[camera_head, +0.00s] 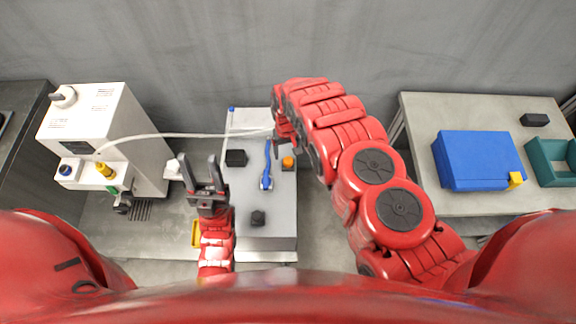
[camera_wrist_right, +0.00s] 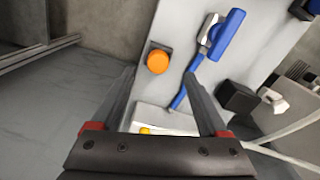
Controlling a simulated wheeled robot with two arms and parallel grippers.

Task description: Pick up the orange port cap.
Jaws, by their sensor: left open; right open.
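The orange port cap (camera_head: 288,162) sits on a dark square base near the right edge of the light grey bench top. In the right wrist view the round cap (camera_wrist_right: 158,61) lies ahead of my right gripper (camera_wrist_right: 168,95), between the lines of its two fingers. My right gripper (camera_head: 284,146) is open and empty, close to the cap and apart from it as far as I can see; the arm partly hides its fingers in the head view.
A blue-handled tool (camera_head: 267,165) lies just left of the cap. Black blocks (camera_head: 236,158) and (camera_head: 258,218) stand on the bench (camera_head: 275,225). A pale hose (camera_head: 190,135) runs from the white machine (camera_head: 135,140). A blue box (camera_head: 480,160) stands on the right table.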

